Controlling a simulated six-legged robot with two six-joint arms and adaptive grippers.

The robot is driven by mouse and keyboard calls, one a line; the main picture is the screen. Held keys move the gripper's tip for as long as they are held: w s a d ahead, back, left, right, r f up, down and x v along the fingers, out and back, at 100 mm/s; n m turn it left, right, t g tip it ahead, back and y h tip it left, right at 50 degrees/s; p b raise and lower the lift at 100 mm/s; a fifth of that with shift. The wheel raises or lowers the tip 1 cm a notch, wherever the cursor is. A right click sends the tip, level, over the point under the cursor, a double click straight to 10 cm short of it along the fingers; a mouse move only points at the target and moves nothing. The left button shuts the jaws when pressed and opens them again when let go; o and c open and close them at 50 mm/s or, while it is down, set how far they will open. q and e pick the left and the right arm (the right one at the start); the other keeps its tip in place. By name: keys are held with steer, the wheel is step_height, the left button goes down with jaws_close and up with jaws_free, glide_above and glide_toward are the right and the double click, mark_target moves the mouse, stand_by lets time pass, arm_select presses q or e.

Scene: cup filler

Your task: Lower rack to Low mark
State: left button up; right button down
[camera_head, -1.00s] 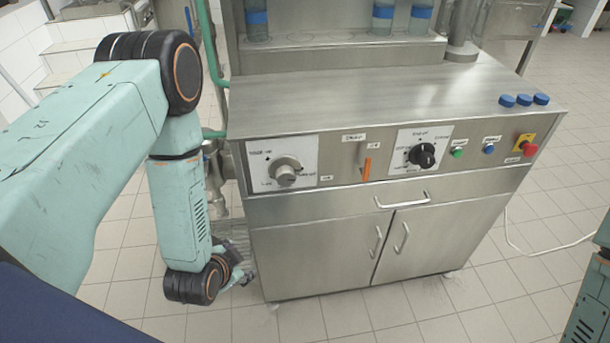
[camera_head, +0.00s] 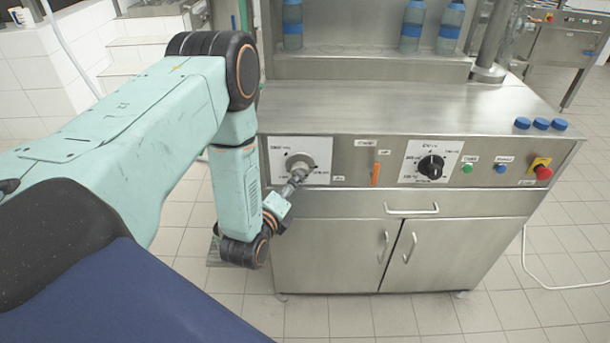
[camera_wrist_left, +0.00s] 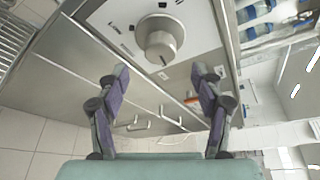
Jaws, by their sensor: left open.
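The large grey knob (camera_head: 301,162) sits on a white dial plate (camera_head: 323,174) at the left of the machine's front panel. In the left wrist view, the knob (camera_wrist_left: 160,40) is ahead of and between the open fingers, with a dark pointer mark on its face. The plate's lettering is too small to read. My left gripper (camera_head: 297,179) is just in front of the knob's lower part; it also shows in the left wrist view (camera_wrist_left: 162,76), open and empty, fingers apart from the knob. My right gripper is out of view. Which part is the rack is unclear.
Right of the dial are an orange lever (camera_head: 376,173), a black knob (camera_head: 431,166), a green button (camera_head: 467,169), a blue button (camera_head: 500,169) and a red emergency stop (camera_head: 543,173). Three bottles stand on the steel shelf (camera_head: 370,68). Blue caps (camera_head: 541,124) lie on the worktop.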

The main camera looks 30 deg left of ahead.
arm_select(q)
steer(key=b+x, duration=0.1)
steer(key=x, duration=0.6)
steer(key=shift+w+a+f, duration=0.15)
steer(key=shift+w+f, duration=0.05)
steer(key=shift+w, duration=0.35)
steer(key=shift+d+r+m, duration=0.1)
steer(key=shift+d+m, duration=0.2)
steer(key=shift+a, duration=0.25)
steer(key=c, duration=0.4)
steer(key=shift+d, duration=0.2)
steer(key=c, duration=0.5)
steer(key=shift+a, duration=0.1)
steer(key=shift+c, duration=1.2)
